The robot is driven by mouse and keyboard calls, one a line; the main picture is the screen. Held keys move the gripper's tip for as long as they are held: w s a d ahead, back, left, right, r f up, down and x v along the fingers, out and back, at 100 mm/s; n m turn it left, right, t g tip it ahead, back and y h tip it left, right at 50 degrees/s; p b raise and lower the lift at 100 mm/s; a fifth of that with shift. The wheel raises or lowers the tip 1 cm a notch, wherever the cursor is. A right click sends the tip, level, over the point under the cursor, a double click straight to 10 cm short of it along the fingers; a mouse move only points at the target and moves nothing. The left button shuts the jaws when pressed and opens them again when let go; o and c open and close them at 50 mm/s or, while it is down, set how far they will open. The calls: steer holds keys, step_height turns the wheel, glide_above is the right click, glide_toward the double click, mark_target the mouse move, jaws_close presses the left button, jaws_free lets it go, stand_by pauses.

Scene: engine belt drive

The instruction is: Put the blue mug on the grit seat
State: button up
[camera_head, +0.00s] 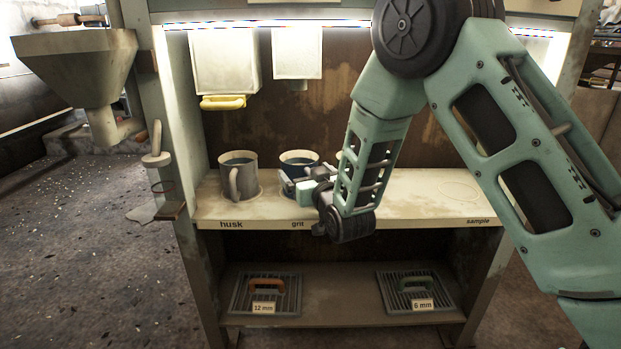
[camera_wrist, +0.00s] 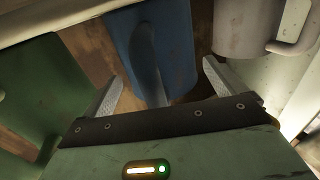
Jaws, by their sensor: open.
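The blue mug (camera_head: 298,157) stands upright on the shelf behind the "grit" label (camera_head: 297,224). The seat under it is hidden by the mug and my gripper. In the wrist view the blue mug (camera_wrist: 178,50) fills the upper middle, and its handle (camera_wrist: 148,60) lies between the finger tips. My gripper (camera_head: 298,187) is in front of the mug's lower part. My gripper in the wrist view (camera_wrist: 160,85) has its fingers spread apart on either side of the handle. I cannot tell whether either finger touches it.
A grey mug (camera_head: 238,176) stands left, at "husk", and shows in the wrist view (camera_wrist: 242,28). A green mug (camera_wrist: 45,90) is on the other side, mostly behind my arm in the head view. The "sample" seat ring (camera_head: 459,191) is empty. Two sieve trays lie below.

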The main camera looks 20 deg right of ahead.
steer(key=s+p, duration=0.2)
steer(key=s, duration=1)
steer(key=s+a+f+n+g+y, duration=0.2)
steer(key=s+a+n+g+y, duration=0.1)
steer(key=s+a+g, duration=0.65)
steer(key=s+d+r+n+g+h, duration=0.1)
steer(key=s+g, duration=0.3)
steer(key=s, duration=0.6)
steer(key=s+d+r+n+g+h, duration=0.1)
steer(key=s+g, duration=0.3)
steer(key=s, duration=0.7)
steer(key=shift+d+r+n+h, duration=0.2)
steer(key=shift+r+n+h, duration=0.6)
steer(key=shift+r+n, duration=0.1)
steer(key=shift+r+g, duration=0.1)
steer(key=shift+g, duration=0.15)
